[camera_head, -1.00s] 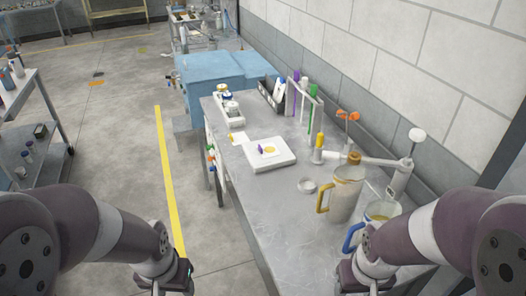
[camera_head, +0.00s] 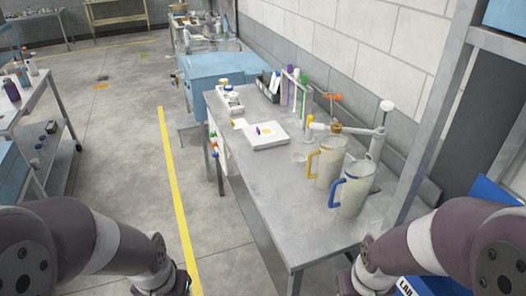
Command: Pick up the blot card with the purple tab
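A small white blot card with a purple tab (camera_head: 258,131) and a yellowish spot lies on a white square block (camera_head: 268,140) on the grey workbench. Another small card with a yellow tab (camera_head: 238,123) lies on the bench just behind and left of the block. My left gripper (camera_head: 168,288) is low at the bottom left, over the floor, well away from the card. My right gripper (camera_head: 345,286) is low at the bottom, in front of the bench. Both grippers are cut off by the frame edge, and their fingers do not show clearly.
Two jugs, one with a yellow handle (camera_head: 325,160) and one with a blue handle (camera_head: 352,190), stand on the workbench (camera_head: 275,200) right of the block. A rack of coloured tubes (camera_head: 293,88) stands behind. A grey post (camera_head: 437,120) rises at right.

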